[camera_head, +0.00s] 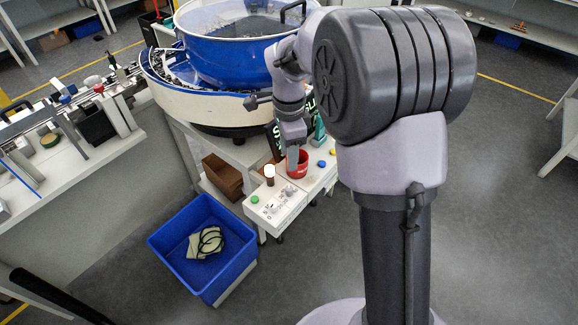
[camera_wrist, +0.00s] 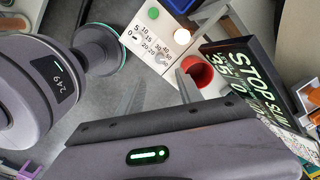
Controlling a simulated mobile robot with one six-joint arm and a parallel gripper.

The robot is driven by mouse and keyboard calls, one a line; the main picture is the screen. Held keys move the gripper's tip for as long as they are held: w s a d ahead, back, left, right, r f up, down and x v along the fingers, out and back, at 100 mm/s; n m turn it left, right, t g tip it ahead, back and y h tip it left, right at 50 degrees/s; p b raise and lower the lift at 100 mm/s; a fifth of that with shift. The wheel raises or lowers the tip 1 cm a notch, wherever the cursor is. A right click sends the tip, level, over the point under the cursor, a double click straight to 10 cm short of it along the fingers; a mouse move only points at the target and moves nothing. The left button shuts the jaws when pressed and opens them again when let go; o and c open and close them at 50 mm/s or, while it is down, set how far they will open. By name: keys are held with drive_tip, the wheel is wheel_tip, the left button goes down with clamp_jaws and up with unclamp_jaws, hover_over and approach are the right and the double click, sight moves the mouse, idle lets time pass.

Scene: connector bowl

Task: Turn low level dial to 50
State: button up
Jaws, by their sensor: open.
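The white control box (camera_head: 262,222) stands below the feeder bowl. Its top carries small dials with printed number scales, and a green button (camera_head: 255,199). In the wrist view, one dial (camera_wrist: 139,36) and a second dial (camera_wrist: 163,58) show on the white panel, with numbers such as 0, 5, 10 and 40. The dial names and exact pointer settings are too small to read. My gripper (camera_head: 291,165) is above the box's far end. In the wrist view my gripper (camera_wrist: 160,92) is open and empty, its fingers apart from the dials.
A red cup (camera_wrist: 197,72) is close to one finger. A lit lamp (camera_head: 269,171) rises from the box. A dark sign with green lettering (camera_wrist: 240,72) stands nearby. The blue feeder bowl (camera_head: 225,62) is behind; a blue bin (camera_head: 182,271) is on the floor.

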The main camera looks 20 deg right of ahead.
wheel_tip(320, 180, up, 4)
drive_tip(key=shift+r+p, duration=0.15)
drive_tip(key=shift+p, duration=0.3)
drive_tip(key=s+a+r+n+t+y+b, duration=0.1)
drive_tip(key=s+r+n+t, duration=0.1)
drive_tip(key=s+r+n, duration=0.3)
drive_tip(key=s+a+r+n+t+b, duration=0.15)
drive_tip(key=s+r, duration=0.25)
drive_tip(key=s, duration=0.4)
drive_tip(key=s+a+f+n+t+y, duration=0.1)
drive_tip(key=s+f+n+t, duration=0.1)
drive_tip(key=s+n, duration=0.5)
drive_tip(key=s, duration=0.4)
drive_tip(key=shift+s+a, duration=0.3)
drive_tip(key=shift+s, duration=0.1)
drive_tip(key=shift+c, duration=0.4)
